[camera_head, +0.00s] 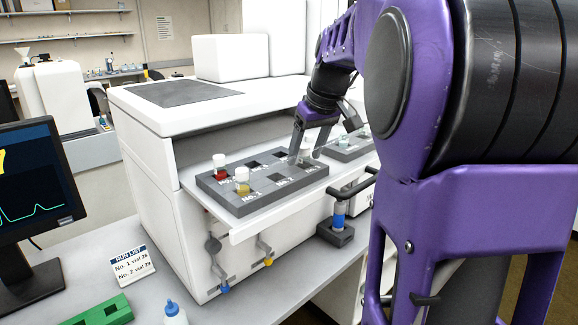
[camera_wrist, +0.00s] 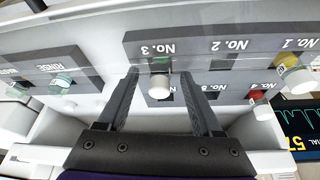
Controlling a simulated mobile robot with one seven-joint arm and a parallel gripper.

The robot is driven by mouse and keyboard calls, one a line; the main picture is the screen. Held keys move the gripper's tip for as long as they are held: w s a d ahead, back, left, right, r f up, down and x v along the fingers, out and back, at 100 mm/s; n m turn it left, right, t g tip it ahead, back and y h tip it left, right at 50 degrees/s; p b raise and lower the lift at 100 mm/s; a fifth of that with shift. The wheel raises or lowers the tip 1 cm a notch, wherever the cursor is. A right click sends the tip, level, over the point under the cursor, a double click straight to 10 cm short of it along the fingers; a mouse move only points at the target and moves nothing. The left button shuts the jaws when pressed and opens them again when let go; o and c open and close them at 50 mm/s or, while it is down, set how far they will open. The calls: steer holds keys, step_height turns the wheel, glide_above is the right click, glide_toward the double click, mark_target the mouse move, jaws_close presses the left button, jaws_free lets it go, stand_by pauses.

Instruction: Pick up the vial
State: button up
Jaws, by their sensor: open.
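A vial with a white cap (camera_wrist: 160,86) stands at the slot marked No. 3 of a dark grey rack (camera_wrist: 195,45), seen in the wrist view. My gripper (camera_wrist: 159,73) is open, with one finger on each side of this vial and gaps between them and the cap. In the head view my gripper (camera_head: 303,152) is low over the right end of the rack (camera_head: 243,209); the vial there is mostly hidden by the fingers. A red vial (camera_head: 220,170) and a yellow vial (camera_head: 242,184), both white-capped, stand at the rack's left end.
A second grey rack (camera_head: 350,150) with pale green vials is right of my gripper; its RINSE label shows in the wrist view. The white instrument (camera_head: 155,165) rises behind the shelf. A run list card (camera_head: 132,266), a green block (camera_head: 105,312) and a monitor (camera_head: 35,200) are at lower left.

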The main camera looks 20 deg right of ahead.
jaws_close()
steer(key=shift+r, duration=0.1)
stand_by(0.3)
